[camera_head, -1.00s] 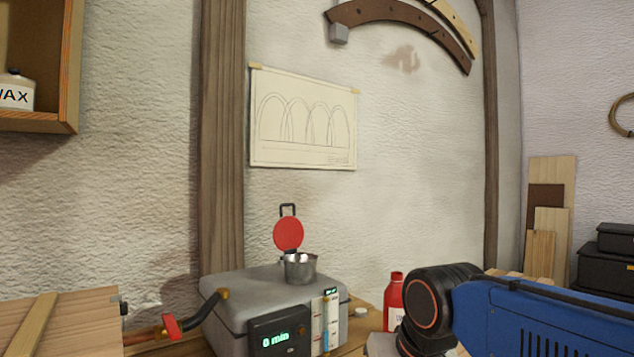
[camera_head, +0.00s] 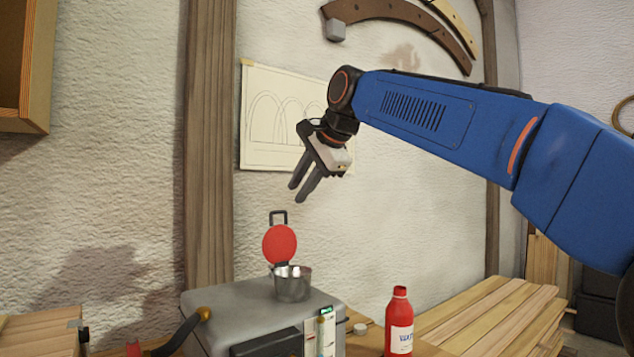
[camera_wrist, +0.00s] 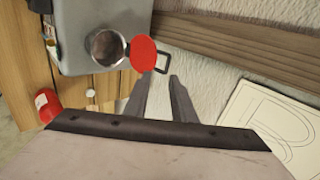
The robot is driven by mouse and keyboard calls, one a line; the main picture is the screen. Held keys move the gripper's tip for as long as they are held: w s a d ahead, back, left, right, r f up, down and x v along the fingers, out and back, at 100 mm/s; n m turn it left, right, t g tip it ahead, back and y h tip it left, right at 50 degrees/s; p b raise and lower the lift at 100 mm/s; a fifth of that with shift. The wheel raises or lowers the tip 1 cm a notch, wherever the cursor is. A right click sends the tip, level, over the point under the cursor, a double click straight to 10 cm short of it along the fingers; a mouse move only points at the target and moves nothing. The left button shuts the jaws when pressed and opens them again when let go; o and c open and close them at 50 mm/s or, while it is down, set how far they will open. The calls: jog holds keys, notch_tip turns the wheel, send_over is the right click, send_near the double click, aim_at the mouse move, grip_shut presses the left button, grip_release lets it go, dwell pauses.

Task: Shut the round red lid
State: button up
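The round red lid (camera_head: 280,244) stands raised, hinged at the back of a small metal cup (camera_head: 292,284) on top of a grey box (camera_head: 235,301). A dark loop handle (camera_head: 278,218) sticks up from the lid's top. The cup's mouth is uncovered. My gripper (camera_head: 299,194) is above the lid and a little to its right, empty, fingers apart and pointing down. In the wrist view the lid (camera_wrist: 143,54) and its handle (camera_wrist: 161,63) lie beyond the open fingers (camera_wrist: 159,84), apart from them.
A red bottle (camera_head: 399,325) stands right of the box, with a small white cap (camera_head: 360,329) between them. Wooden boards (camera_head: 490,313) lie further right. A dark pipe (camera_head: 186,334) joins the box at the left. The wall with a drawing (camera_head: 262,120) is behind.

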aim_at(279, 228)
jog(key=shift+m, duration=0.3)
jog(key=shift+w+a+r+x, duration=0.15)
jog(key=shift+r+x, duration=0.1)
jog(key=shift+x, duration=1.7)
jog(key=shift+w+a+r+x, duration=0.1)
jog(key=shift+w+r+x, duration=0.1)
jog(key=shift+x, duration=1.7)
jog(key=shift+w+a+r+x, duration=0.15)
jog(key=shift+r+x, duration=0.1)
jog(key=shift+x, duration=1.7)
grip_shut()
jog(key=shift+d, duration=0.1)
